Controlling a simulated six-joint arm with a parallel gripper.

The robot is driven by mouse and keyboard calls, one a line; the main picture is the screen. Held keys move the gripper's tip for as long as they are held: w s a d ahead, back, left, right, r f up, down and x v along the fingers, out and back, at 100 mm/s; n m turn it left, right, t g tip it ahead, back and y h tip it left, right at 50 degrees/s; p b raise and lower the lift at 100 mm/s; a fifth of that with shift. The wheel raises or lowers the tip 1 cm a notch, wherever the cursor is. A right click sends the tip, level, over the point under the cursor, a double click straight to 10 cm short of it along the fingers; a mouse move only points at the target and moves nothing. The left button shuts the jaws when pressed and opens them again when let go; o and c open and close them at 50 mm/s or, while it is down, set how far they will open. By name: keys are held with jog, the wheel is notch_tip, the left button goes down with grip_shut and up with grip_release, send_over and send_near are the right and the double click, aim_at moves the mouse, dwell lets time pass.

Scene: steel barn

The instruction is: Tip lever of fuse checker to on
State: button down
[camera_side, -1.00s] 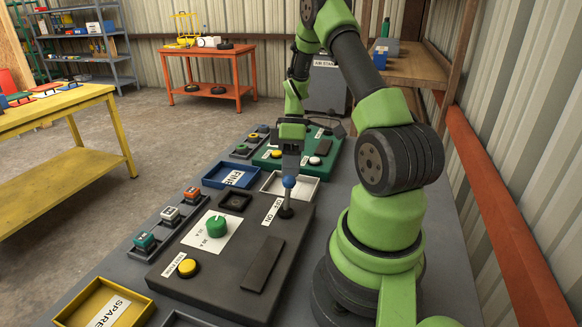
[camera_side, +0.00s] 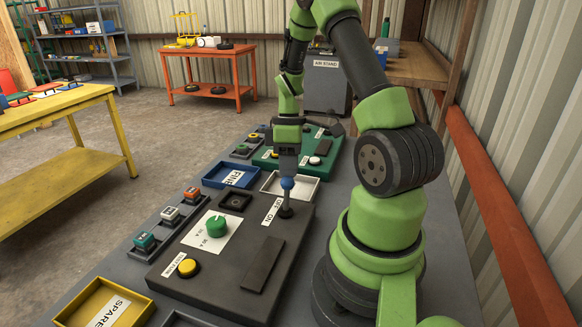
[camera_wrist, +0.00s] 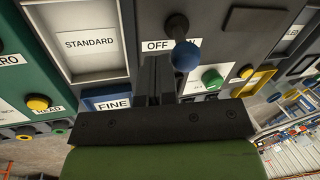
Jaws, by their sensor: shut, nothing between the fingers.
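The fuse checker is a dark grey panel (camera_side: 215,280) on the bench. Its lever, a dark stalk with a blue knob (camera_side: 287,183), stands beside a white OFF/ON label (camera_side: 273,210). The lever looks close to upright in the side view; its exact tilt is hard to tell. In the wrist view the blue knob (camera_wrist: 186,56) overlaps the right part of the label, and OFF (camera_wrist: 156,46) shows. My gripper (camera_side: 288,172) is shut and empty, pointing down just above the knob. In the wrist view its fingers (camera_wrist: 158,80) are beside the knob; contact is unclear.
A green dial (camera_side: 217,226), a yellow button (camera_side: 187,267) and a dark raised plate (camera_side: 264,264) are on the panel. A blue FINE tray (camera_side: 231,176), a white tray (camera_side: 272,191) and a green panel (camera_side: 325,155) lie beyond. A yellow SPARE tray (camera_side: 85,312) is nearer.

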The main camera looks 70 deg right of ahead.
aim_at(284, 179)
jog(key=shift+a+r+h, duration=0.2)
jog(key=shift+a+h, duration=0.2)
jog(key=shift+a+r, duration=0.2)
jog(key=shift+a, duration=0.45)
jog(key=shift+a+r, duration=0.15)
jog(key=shift+a, duration=1.6)
jog(key=shift+r, duration=0.1)
